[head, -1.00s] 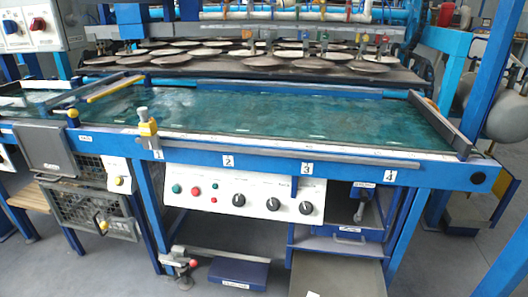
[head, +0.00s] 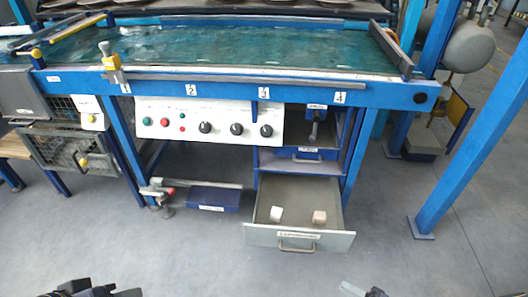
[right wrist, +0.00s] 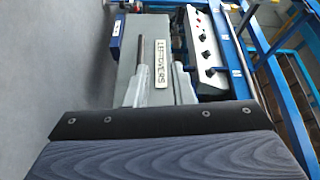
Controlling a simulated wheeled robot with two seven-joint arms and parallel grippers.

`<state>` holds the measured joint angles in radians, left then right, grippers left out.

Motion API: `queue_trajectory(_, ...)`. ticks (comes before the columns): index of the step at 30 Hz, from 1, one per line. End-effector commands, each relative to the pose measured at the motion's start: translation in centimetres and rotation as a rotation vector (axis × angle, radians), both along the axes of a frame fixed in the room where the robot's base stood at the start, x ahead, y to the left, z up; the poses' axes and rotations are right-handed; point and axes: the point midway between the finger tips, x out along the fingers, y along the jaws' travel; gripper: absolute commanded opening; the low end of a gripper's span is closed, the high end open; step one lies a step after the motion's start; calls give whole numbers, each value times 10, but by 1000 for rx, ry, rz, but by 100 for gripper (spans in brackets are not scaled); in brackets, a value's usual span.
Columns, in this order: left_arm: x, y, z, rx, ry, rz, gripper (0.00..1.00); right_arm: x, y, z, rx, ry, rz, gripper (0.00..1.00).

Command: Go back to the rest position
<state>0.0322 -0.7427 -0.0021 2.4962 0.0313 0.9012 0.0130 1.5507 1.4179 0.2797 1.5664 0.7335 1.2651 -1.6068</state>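My right gripper (head: 364,290) shows at the bottom edge of the head view, in front of and below the open drawer. Its two fingers (right wrist: 158,92) show apart in the right wrist view, with nothing between them but the drawer front beyond. My left gripper (head: 98,290) is a dark, cut-off shape at the bottom left of the head view; its fingers cannot be made out.
The pulled-out grey drawer (head: 300,238) holds a white block (head: 276,214) and a pinkish block (head: 319,217). Its labelled front shows in the right wrist view (right wrist: 160,62). A control panel (head: 210,121) sits above. Grey floor (head: 390,240) is clear at the right.

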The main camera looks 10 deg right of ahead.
Motion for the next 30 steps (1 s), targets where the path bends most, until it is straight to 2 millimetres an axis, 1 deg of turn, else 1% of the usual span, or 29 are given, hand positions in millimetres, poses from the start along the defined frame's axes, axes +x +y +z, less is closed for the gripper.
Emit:
queue_trajectory(1,0,0,0,0,0,0,36,4,-1,11,-21,15,52,22)
queue_trajectory(5,0,0,0,0,0,0,36,13,-1,39,-72,78,186,22)
queue_trajectory(8,0,0,0,0,0,0,36,21,2,70,-141,143,313,22)
queue_trajectory(9,0,0,0,0,0,0,36,25,5,86,-178,176,368,22)
queue_trajectory(11,0,0,0,0,0,0,36,29,9,110,-246,227,445,22)
queue_trajectory(12,0,0,0,0,0,0,36,32,13,127,-295,262,490,22)
queue_trajectory(14,0,0,0,0,0,0,36,34,19,151,-370,313,544,22)
queue_trajectory(15,0,0,0,0,0,0,36,34,24,167,-424,341,574,22)
queue_trajectory(16,0,0,0,0,0,0,36,35,27,179,-465,364,590,22)
queue_trajectory(17,0,0,0,0,0,0,36,34,31,191,-508,385,603,22)
queue_trajectory(18,0,0,0,0,0,0,36,33,36,206,-563,409,616,22)
queue_trajectory(20,0,0,0,0,0,0,36,30,45,229,-649,438,624,22)
queue_trajectory(21,0,0,0,0,0,0,36,27,51,243,-704,456,621,22)
queue_trajectory(24,0,0,0,0,0,0,36,17,65,277,-837,479,589,22)
queue_trajectory(27,0,0,0,0,0,0,36,3,80,306,-954,480,526,22)
queue_trajectory(30,0,0,0,0,0,0,36,-12,91,328,-1041,459,442,22)
